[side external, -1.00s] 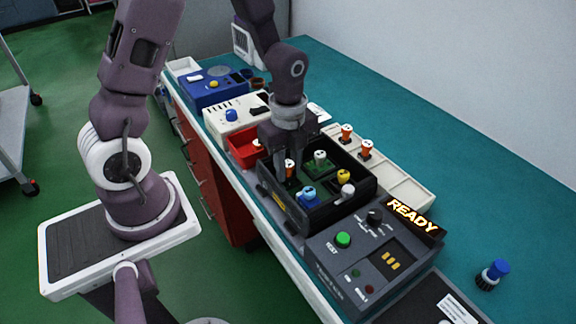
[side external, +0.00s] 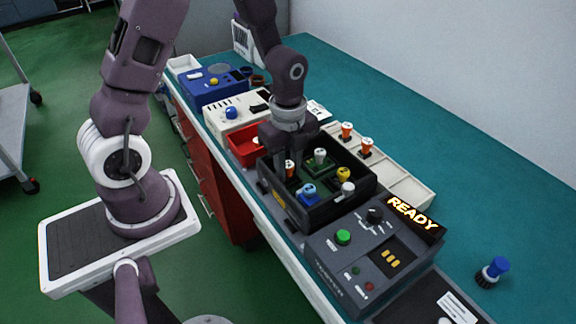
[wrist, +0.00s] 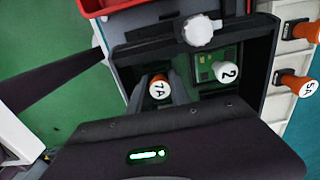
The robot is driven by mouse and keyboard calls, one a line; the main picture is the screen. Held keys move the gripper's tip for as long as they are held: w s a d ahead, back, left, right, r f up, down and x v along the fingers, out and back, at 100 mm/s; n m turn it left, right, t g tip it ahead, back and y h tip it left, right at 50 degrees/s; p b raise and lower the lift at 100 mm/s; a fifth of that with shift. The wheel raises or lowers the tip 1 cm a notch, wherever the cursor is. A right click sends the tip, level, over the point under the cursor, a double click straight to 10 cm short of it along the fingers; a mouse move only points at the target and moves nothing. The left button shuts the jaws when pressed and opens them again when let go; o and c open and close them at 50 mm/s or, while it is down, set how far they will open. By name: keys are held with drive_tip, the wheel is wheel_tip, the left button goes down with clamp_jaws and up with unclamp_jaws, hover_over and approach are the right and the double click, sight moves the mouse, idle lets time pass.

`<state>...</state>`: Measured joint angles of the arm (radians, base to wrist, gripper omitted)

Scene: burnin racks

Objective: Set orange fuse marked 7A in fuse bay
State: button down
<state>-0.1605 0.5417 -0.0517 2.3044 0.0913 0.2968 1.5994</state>
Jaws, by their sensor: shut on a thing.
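The orange fuse marked 7A (wrist: 160,88) stands inside a black open box; its white cap also shows in the side view (side external: 289,166). My gripper (wrist: 159,100) is shut on this fuse, a finger on each side. Its lower end is hidden, so I cannot tell whether it touches the box floor. The black box (side external: 318,222) also holds a white-capped fuse marked 2 (wrist: 227,72) on a green board, a blue part (side external: 308,194), a yellow knob (side external: 343,173) and a white knob (side external: 348,188). I cannot tell which part is the fuse bay.
A pale tray (side external: 406,188) behind the box holds two orange fuses, one marked 5A (wrist: 297,83). A red bin (side external: 243,147) adjoins the box. A grey test panel (side external: 335,262) with a READY sign (side external: 413,216) stands right. The teal bench behind is mostly clear.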

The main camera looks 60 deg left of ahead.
drive_tip(key=c, duration=1.1)
unclamp_jaws()
drive_tip(key=shift+r, duration=2.5)
drive_tip(key=shift+r, duration=2)
